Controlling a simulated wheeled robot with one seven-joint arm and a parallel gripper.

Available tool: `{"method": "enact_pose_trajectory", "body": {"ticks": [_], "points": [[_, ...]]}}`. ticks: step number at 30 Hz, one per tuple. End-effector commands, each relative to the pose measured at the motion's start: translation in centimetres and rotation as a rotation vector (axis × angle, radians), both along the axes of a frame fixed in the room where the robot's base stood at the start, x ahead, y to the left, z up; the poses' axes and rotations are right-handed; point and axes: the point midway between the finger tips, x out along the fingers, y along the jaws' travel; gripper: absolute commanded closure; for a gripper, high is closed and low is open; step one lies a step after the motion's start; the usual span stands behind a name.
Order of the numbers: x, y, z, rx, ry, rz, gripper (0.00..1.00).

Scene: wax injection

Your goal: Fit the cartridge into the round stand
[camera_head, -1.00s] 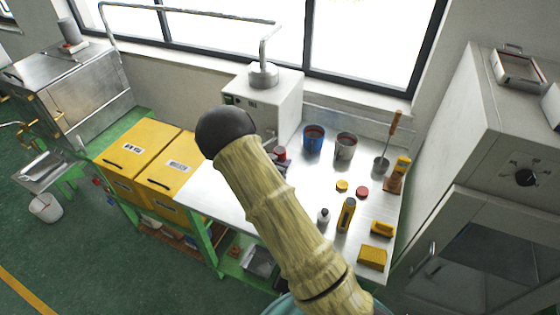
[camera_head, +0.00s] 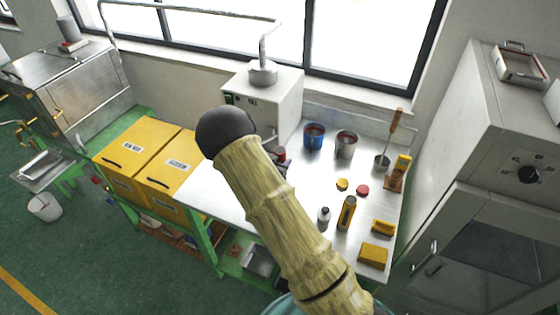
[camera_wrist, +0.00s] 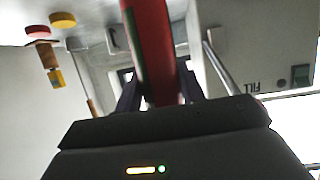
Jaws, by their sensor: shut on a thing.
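A red cylinder, which appears to be the cartridge (camera_wrist: 150,45), is gripped between the two dark fingers of my gripper (camera_wrist: 160,88) in the wrist view. It points away from the palm and runs out at the top of the picture. In the head view, the cartridge's red end (camera_head: 281,152) shows just past my arm, in front of the white machine. My gripper is mostly hidden behind my arm there. I cannot make out a round stand in either view; my arm covers the middle of the bench.
The metal bench (camera_head: 320,180) holds a blue pot (camera_head: 313,137), a grey pot (camera_head: 346,145), yellow and red discs, a small bottle (camera_head: 324,215) and yellow tools at right. The white machine (camera_head: 285,100) stands behind my gripper. Yellow boxes (camera_head: 135,150) are at left.

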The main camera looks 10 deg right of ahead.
Motion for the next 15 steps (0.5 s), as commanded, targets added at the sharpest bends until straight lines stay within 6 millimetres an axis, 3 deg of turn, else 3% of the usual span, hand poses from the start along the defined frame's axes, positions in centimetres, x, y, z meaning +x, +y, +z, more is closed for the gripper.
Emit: {"method": "enact_pose_trajectory", "body": {"ticks": [15], "points": [[0.04, -0.02, -1.04, -0.001, -0.002, 0.000, 1.00]]}}
